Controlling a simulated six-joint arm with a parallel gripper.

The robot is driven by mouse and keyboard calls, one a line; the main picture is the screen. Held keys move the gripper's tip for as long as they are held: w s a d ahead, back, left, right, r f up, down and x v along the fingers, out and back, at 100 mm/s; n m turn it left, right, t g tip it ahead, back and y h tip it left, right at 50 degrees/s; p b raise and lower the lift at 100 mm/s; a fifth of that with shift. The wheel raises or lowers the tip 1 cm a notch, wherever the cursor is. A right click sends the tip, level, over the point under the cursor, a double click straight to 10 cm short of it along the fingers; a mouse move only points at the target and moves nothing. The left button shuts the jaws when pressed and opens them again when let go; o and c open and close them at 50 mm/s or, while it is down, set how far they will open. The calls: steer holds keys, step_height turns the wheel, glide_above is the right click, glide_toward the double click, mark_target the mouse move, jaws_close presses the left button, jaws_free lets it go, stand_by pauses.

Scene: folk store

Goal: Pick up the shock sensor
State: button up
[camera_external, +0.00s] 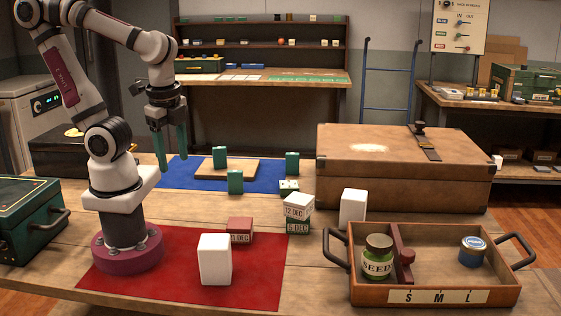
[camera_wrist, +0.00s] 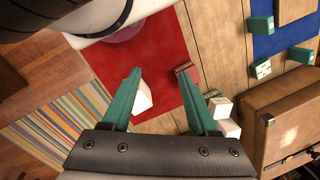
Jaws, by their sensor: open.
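No object is clearly marked as a shock sensor, so I cannot tell which one it is. My gripper (camera_external: 170,154) is open and empty, raised above the table near the blue mat. Its two green fingers (camera_wrist: 158,73) are spread apart in the wrist view. A white block (camera_external: 215,259) stands on the red mat; it also shows between the fingers in the wrist view (camera_wrist: 142,97), well below them. A small red block with a date label (camera_external: 239,230) lies near the mat's edge. A small green block with a dotted white top (camera_external: 289,187) sits by the blue mat.
Green blocks (camera_external: 235,182) stand around a wooden board (camera_external: 226,168) on the blue mat (camera_external: 180,172). Stacked date blocks (camera_external: 298,212) and another white block (camera_external: 352,207) stand near a large brown case (camera_external: 400,170). A wooden tray (camera_external: 440,296) holds a seed jar (camera_external: 377,258) and blue tin (camera_external: 473,252).

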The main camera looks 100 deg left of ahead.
steer(key=m+t, duration=1.4)
steer(key=m, duration=1.5)
glide_above(235, 182)
steer(key=s, duration=1.2)
step_height(235, 182, down, 15)
steer(key=shift+h, duration=0.3)
steer(key=x, duration=1.5)
steer(key=shift+w, duration=0.2)
steer(key=shift+w+f, duration=0.1)
steer(key=shift+w, duration=0.1)
jaws_close()
